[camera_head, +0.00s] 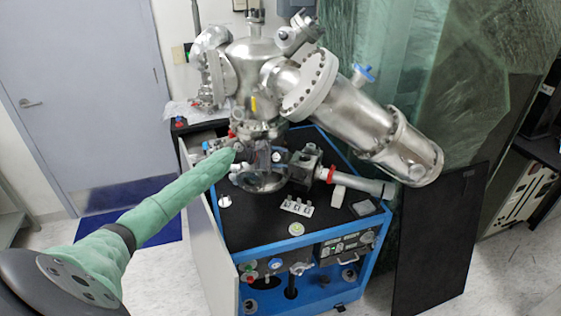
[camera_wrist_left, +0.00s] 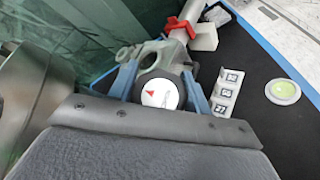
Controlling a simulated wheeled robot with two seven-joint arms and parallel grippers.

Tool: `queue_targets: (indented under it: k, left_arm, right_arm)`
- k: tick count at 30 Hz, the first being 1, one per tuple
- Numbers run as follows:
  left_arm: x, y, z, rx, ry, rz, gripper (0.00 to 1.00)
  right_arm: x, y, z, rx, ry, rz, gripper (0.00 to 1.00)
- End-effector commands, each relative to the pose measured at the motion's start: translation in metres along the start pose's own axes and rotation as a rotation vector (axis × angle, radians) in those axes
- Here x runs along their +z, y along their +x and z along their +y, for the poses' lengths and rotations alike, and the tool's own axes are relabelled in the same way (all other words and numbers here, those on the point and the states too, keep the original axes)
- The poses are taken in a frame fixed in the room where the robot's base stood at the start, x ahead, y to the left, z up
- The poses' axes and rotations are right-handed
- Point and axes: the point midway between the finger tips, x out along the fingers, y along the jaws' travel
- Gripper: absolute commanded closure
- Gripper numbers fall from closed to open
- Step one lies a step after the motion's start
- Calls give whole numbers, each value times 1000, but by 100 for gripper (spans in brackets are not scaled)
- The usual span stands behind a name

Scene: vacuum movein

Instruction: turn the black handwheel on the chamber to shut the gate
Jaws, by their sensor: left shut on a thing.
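The steel chamber (camera_head: 252,58) stands on a black-topped blue cart in the head view. My left arm, in a green sleeve, reaches in from the left to the chamber's lower part. My left gripper (camera_head: 278,157) is there, small and partly hidden. In the left wrist view its two blue fingers (camera_wrist_left: 160,88) are shut on either side of a round, dark-rimmed piece with a white face and red mark, apparently the handwheel (camera_wrist_left: 160,94). Most of the rim is hidden by the fingers and wrist. The gate inside cannot be seen. My right gripper is not in view.
A wide steel tube (camera_head: 375,125) slopes down to the right above the cart (camera_head: 255,218). A thin tube with a red clamp (camera_head: 331,174) lies beside the work spot.

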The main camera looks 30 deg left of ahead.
Motion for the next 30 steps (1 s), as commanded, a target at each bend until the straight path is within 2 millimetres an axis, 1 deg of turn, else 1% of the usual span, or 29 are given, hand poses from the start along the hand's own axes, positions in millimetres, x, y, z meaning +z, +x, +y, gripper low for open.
queue_targets:
  k: [6, 17, 18, 20, 21, 30]
  left_arm:
    - [0, 0, -1, -25, 24, 0, 74]
    - [0, 0, -1, -28, 26, -1, 74]
    - [0, 0, -1, -28, 26, -1, 50]
    - [0, 0, -1, -27, 26, -1, 38]
    - [0, 0, -1, -27, 26, -1, 30]
    - [0, 0, -1, -26, 26, 0, 30]
  right_arm:
    - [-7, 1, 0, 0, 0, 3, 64]
    - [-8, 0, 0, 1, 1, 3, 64]
    - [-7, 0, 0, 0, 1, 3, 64]
    - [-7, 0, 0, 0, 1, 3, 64]
    - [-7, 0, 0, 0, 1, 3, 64]
    - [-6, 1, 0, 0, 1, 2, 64]
